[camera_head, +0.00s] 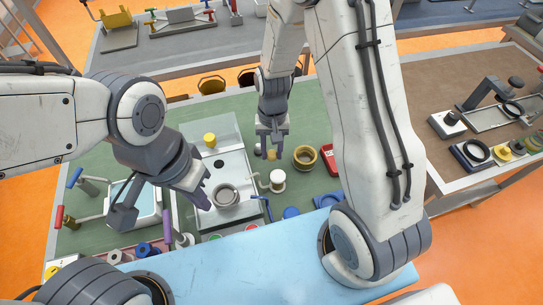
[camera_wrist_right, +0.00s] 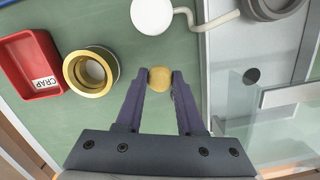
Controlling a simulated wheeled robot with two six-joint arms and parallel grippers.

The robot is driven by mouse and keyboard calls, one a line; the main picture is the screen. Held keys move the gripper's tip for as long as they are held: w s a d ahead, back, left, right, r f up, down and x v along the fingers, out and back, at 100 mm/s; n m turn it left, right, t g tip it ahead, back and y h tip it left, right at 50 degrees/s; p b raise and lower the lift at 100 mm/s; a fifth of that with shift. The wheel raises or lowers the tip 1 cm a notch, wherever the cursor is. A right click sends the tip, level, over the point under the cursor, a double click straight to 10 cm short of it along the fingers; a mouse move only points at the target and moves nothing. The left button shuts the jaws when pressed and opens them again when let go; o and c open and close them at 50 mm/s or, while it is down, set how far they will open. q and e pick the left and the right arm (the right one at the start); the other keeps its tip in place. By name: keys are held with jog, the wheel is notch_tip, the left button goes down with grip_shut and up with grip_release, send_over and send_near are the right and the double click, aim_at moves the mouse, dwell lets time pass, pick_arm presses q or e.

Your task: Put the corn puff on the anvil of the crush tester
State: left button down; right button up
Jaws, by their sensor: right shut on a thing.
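The corn puff (camera_wrist_right: 159,78), a small yellow-tan rounded piece, is between the fingertips of my right gripper (camera_wrist_right: 158,79); the gripper is shut on it. In the head view the puff (camera_head: 272,154) shows small between the fingers of the right gripper (camera_head: 271,151), over the green mat. A white-topped round piece (camera_head: 277,177) with a curved pale rod stands just nearer the robot; it also shows in the right wrist view (camera_wrist_right: 152,14). I cannot tell whether it is the crush tester's anvil.
A brass-coloured ring cup (camera_head: 305,157) and a red tray (camera_wrist_right: 30,64) with partly hidden lettering stand beside the right gripper. A grey plate with a clear panel (camera_head: 216,130), a metal ring (camera_head: 226,195) and a yellow cylinder (camera_head: 210,139) lies to the left.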

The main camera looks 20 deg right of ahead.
aim_at(272, 154)
jog(key=shift+f+p, duration=0.35)
jog(key=shift+f, duration=1.5)
jog(key=shift+f, duration=0.2)
jog(key=o, duration=0.9)
jog(key=shift+r, duration=0.1)
